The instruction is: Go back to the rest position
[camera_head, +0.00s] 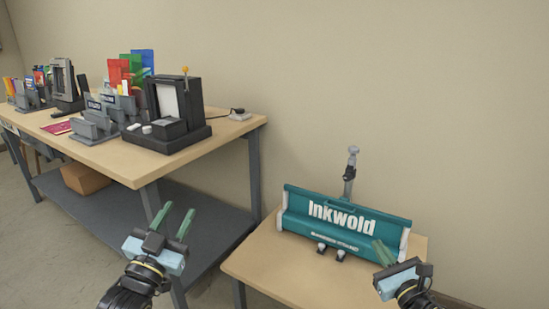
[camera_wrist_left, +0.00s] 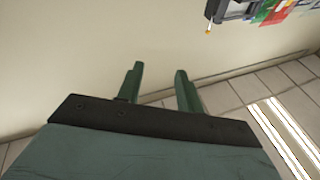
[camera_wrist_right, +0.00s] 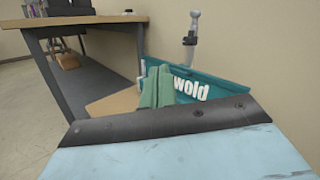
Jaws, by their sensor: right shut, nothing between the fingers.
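My left gripper (camera_head: 172,223) is in the lower left of the head view, in front of the long workbench. Its two green fingers are apart with nothing between them, as the left wrist view also shows (camera_wrist_left: 160,88). My right gripper (camera_head: 384,253) is at the lower right of the head view, in front of the right end of the teal Inkwold machine (camera_head: 340,220). Its green fingers are together and empty in the right wrist view (camera_wrist_right: 157,86). The machine stands on a small wooden table (camera_head: 275,265), and I cannot see either gripper touching it.
The long workbench (camera_head: 130,165) on the left carries a black device (camera_head: 178,110), grey holders with coloured sheets (camera_head: 125,75) and a red booklet (camera_head: 57,128). A cardboard box (camera_head: 85,178) sits on its lower shelf. A beige wall is behind. Floor shows at far left.

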